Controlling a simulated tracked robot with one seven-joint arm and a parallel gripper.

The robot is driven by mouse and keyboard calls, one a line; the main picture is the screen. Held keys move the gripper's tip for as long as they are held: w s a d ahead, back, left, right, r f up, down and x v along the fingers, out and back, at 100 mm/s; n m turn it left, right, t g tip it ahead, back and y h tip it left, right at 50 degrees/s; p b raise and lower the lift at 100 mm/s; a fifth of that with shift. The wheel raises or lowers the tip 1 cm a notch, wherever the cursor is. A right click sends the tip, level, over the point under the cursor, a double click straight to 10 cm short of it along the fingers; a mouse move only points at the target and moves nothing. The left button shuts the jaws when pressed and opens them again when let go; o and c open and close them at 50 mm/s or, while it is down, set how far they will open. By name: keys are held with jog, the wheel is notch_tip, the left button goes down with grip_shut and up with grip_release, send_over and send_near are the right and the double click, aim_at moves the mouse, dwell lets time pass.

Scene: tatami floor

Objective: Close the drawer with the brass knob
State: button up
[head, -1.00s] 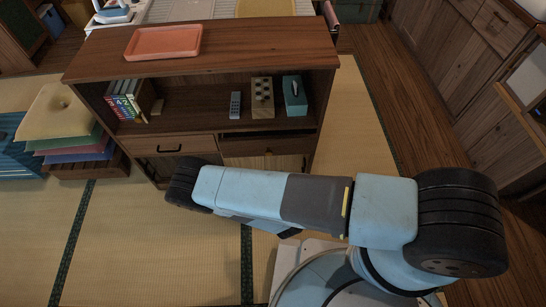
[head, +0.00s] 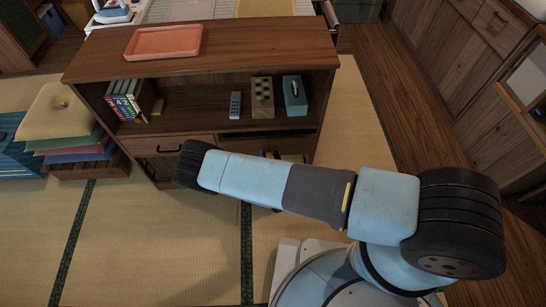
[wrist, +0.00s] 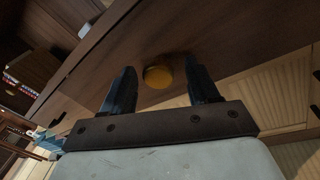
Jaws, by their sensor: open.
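The drawer with the brass knob is on the right of the wooden cabinet (head: 200,57). Its front (head: 295,147) stands out a little, with a dark gap above it, in the head view. The round brass knob (wrist: 158,77) shows in the wrist view on the dark wooden drawer front (wrist: 240,38). My gripper (wrist: 159,66) is open, one finger on each side of the knob, with space between each finger and it.
A left drawer with a black handle (head: 168,150) is beside it. The shelf above holds books (head: 124,105), a remote (head: 235,104), a block with holes (head: 262,97) and a teal box (head: 294,95). A pink tray (head: 163,42) lies on top. Stacked cushions (head: 65,125) are at left.

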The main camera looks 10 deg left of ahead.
jog(key=shift+c, duration=0.4)
grip_shut()
